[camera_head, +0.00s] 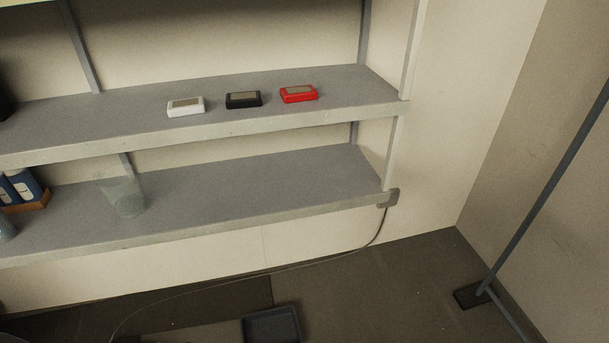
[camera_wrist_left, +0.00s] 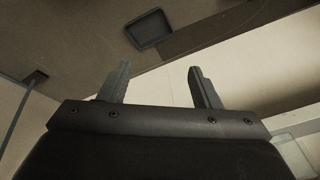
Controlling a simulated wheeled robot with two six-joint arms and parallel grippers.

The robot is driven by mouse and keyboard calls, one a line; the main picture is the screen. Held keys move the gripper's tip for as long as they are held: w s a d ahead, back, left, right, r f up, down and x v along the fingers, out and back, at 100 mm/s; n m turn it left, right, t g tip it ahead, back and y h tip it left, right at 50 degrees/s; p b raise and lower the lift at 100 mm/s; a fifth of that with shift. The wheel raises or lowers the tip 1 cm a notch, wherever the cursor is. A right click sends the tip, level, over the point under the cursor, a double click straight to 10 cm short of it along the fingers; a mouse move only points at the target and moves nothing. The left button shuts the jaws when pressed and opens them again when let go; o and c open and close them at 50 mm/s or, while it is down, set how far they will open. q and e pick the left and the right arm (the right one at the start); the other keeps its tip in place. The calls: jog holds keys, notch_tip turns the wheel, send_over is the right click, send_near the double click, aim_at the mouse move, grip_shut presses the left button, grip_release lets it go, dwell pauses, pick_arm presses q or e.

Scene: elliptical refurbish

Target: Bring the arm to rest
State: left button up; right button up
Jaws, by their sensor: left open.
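My left gripper (camera_wrist_left: 157,85) shows in the left wrist view with its two fingers apart and nothing between them. It points toward the floor area, with a dark tray (camera_wrist_left: 149,29) beyond the fingertips. Neither of my grippers shows in the head view. My right gripper is not in any view.
A grey shelf (camera_head: 330,82) holds a white box (camera_head: 186,107), a black box (camera_head: 243,100) and a red box (camera_head: 299,94). The lower shelf (camera_head: 270,185) holds a clear cup (camera_head: 122,195) and blue bottles (camera_head: 24,184). The dark tray (camera_head: 271,325) lies on the floor.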

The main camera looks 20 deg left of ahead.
pick_arm(q)
notch_tip(320, 180, down, 21)
jog(key=s+a+g, duration=0.1)
jog(key=s, duration=0.1)
jog(key=s+d+f+g, duration=0.1)
jog(key=s+f, duration=1.3)
jog(key=shift+s+d+f+h, duration=0.15)
jog(key=shift+s+h, duration=0.15)
jog(key=shift+h, duration=0.1)
